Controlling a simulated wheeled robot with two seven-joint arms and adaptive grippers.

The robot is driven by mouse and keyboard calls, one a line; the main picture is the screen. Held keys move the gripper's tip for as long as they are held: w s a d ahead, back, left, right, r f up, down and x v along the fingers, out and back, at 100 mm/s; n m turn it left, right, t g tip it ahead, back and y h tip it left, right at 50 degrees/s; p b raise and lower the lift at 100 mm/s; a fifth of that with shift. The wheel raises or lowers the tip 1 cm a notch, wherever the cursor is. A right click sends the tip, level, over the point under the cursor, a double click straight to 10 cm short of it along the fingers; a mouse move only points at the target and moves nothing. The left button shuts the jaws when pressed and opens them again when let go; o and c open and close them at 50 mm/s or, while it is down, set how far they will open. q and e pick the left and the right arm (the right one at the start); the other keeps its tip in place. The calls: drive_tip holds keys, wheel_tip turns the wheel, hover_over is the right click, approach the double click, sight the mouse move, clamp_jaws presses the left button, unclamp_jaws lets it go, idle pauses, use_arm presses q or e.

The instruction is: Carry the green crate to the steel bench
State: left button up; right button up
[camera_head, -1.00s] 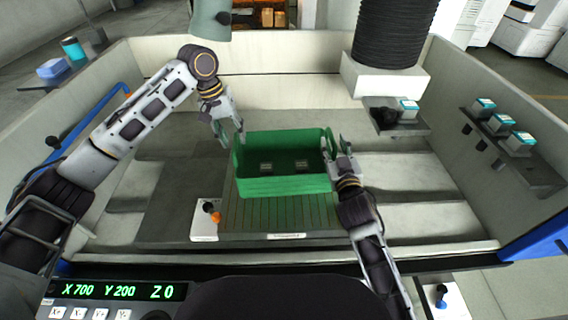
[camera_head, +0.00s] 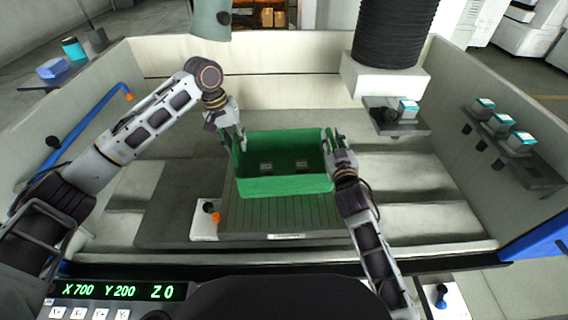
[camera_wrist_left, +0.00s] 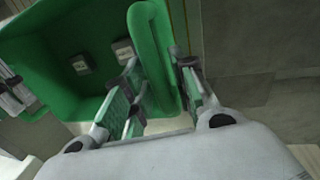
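The green crate (camera_head: 284,186) sits on the slatted plate inside the machine tank, with two small dark labelled pads inside. It also shows in the left wrist view (camera_wrist_left: 60,45). My left gripper (camera_head: 236,140) is at the crate's left wall. In the left wrist view (camera_wrist_left: 160,95) its fingers stand apart on either side of the wall's rim, with a gap on the inner side. My right gripper (camera_head: 333,142) is at the right wall, its fingers apart around the rim; contact there is too small to tell. I cannot make out the steel bench.
Light tank walls (camera_head: 285,52) surround the crate. A black bellows column (camera_head: 395,35) hangs behind right. Small teal-topped boxes (camera_head: 500,122) stand on a right-hand shelf. A lit display (camera_head: 120,292) is in front.

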use_arm(q)
clamp_jaws()
use_arm(e)
clamp_jaws()
use_arm(q)
drive_tip(key=shift+r, duration=0.15)
drive_tip(key=shift+w+r+p, duration=0.1)
drive_tip(key=shift+r+p, duration=0.15)
drive_tip(key=shift+p, duration=0.1)
use_arm(e)
drive_tip(key=shift+r, duration=0.35)
